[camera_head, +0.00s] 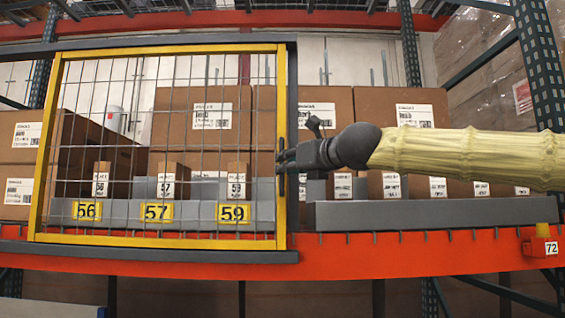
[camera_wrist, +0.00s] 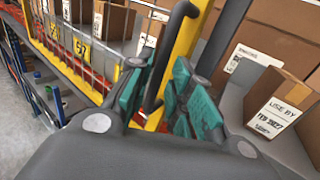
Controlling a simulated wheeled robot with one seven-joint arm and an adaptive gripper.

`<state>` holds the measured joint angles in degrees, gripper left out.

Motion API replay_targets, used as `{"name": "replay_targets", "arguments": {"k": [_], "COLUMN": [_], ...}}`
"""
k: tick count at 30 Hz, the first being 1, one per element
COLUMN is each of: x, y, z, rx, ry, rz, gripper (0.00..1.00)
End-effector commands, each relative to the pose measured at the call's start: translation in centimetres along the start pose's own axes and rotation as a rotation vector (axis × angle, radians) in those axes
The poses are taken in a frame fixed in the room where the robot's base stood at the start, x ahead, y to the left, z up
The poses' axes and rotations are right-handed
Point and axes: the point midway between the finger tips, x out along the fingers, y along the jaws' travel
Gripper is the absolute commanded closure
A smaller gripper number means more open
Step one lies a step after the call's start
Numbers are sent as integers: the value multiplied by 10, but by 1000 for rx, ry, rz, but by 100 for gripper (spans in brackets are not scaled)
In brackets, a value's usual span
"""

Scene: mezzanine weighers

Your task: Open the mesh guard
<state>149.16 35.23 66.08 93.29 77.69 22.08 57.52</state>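The mesh guard (camera_head: 285,95) is a yellow-framed wire panel. It stands across the left bays, inside a dark surround. Its dark upright handle (camera_head: 281,185) is on the right side of the yellow frame. My gripper (camera_head: 284,160) reaches in from the right and is at this handle. In the wrist view, the fingers of my gripper (camera_wrist: 165,95) have teal pads with a gap between them. The handle (camera_wrist: 176,42) and the yellow upright (camera_wrist: 194,35) run down into this gap. Contact between pads and handle is not clear.
Behind the mesh are grey bins with yellow labels 56, 57 and 59 (camera_head: 233,212). To the right, an uncovered grey tray (camera_head: 400,214) and cartons (camera_head: 400,105) sit on the orange beam (camera_head: 420,255). A small red holder marked 72 (camera_head: 541,247) is at the far right.

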Motion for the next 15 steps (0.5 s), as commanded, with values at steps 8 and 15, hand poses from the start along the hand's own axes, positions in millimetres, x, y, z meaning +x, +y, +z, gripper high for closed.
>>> {"name": "replay_targets", "arguments": {"k": [8,15], "x": [27,31], "y": [-1,-2], "z": [0,-1], "rx": [-1,-1], "ry": [1,0], "rz": [-1,-2], "gripper": [79,79]}}
